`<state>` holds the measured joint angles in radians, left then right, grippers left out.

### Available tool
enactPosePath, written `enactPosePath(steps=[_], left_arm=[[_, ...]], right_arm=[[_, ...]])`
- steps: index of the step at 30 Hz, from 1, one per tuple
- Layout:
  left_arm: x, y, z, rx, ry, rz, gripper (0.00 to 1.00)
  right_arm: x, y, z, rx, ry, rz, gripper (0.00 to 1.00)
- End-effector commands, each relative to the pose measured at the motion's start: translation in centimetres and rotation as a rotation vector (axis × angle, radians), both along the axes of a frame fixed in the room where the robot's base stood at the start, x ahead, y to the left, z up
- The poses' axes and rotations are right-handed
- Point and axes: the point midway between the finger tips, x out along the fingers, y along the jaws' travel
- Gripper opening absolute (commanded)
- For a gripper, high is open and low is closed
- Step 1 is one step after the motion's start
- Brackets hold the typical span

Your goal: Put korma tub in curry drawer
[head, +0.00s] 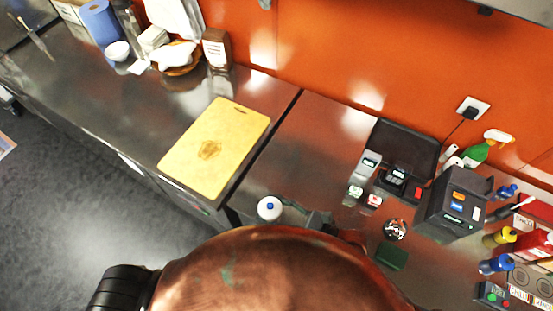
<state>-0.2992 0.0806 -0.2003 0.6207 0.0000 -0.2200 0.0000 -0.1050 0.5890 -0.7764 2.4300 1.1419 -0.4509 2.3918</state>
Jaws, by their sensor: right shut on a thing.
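A small white round container (268,207) with a blue spot on top shows at the counter's front edge, near the lower middle; it appears to be the korma tub, but no label can be read. My right gripper (287,213), dark grey, is just right of it and shut on it. Much of that gripper is hidden behind a large copper-coloured curved shape close to the camera. The drawer fronts (183,199) below the counter show only as a thin slanted strip; no open drawer can be made out, and the curry drawer cannot be told apart. My left gripper is not in view.
A yellow cutting board (216,148) lies on the steel counter left of the gap. To the right stand a black open case (403,150), a dark grey box (453,205), several bottles and small jars. The grey floor (90,200) at left is clear.

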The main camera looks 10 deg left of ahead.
Motion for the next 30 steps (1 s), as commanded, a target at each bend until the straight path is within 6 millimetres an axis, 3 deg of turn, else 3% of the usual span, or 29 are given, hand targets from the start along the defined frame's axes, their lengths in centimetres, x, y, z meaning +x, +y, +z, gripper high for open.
enactPosePath(steps=[5, 8, 11, 15, 18, 24, 30], left_arm=[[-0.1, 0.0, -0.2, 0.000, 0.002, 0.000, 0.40], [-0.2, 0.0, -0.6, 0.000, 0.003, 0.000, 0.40], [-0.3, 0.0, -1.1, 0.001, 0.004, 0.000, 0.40], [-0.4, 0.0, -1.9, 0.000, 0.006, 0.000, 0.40], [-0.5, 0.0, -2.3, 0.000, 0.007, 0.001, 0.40], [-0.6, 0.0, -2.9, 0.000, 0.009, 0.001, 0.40], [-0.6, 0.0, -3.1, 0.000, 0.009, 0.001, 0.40]], right_arm=[[1.2, -0.7, 0.7, 0.005, -0.004, -0.036, 0.16], [3.6, -2.3, 1.5, 0.007, -0.003, -0.106, 0.16], [7.2, -5.4, 2.4, 0.008, -0.002, -0.219, 0.16], [11.7, -11.8, 2.9, 0.005, 0.001, -0.404, 0.16], [13.8, -16.7, 2.6, 0.004, 0.002, -0.532, 0.16], [15.5, -24.4, 1.6, 0.002, 0.001, -0.716, 0.16], [15.7, -27.7, 1.0, 0.000, -0.001, -0.791, 0.16]])
